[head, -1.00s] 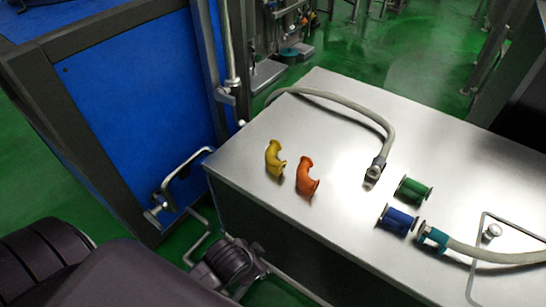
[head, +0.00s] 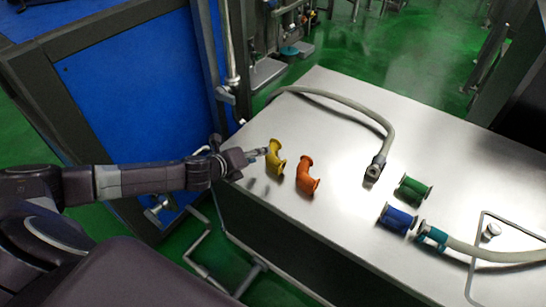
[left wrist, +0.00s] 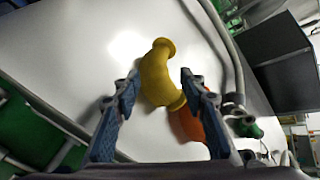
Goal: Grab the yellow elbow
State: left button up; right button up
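The yellow elbow (head: 275,158) lies on the metal table at its left end, close to the orange elbow (head: 306,176). My left gripper (head: 262,152) comes in from the left, just beside the yellow elbow. In the left wrist view the gripper (left wrist: 158,88) is open, and the yellow elbow (left wrist: 157,75) shows between and beyond its two blue-padded fingers. I cannot tell whether either finger touches it. The orange elbow (left wrist: 190,126) is partly hidden behind the right finger there. My right gripper is not in view.
A grey hose (head: 350,103) curves over the table (head: 330,230) behind the elbows. Green (head: 412,188) and blue (head: 396,218) spools and a teal-ended hose (head: 490,256) lie to the right. A blue-panelled cabinet (head: 140,90) stands left of the table.

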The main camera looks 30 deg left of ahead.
aim_at(274, 157)
pick_arm(q)
jog(key=shift+x, duration=3.85)
jog(key=shift+a+f, duration=0.1)
jog(key=shift+a, duration=0.05)
jog(key=shift+c, duration=0.6)
jog(key=shift+s, duration=0.1)
grip_shut()
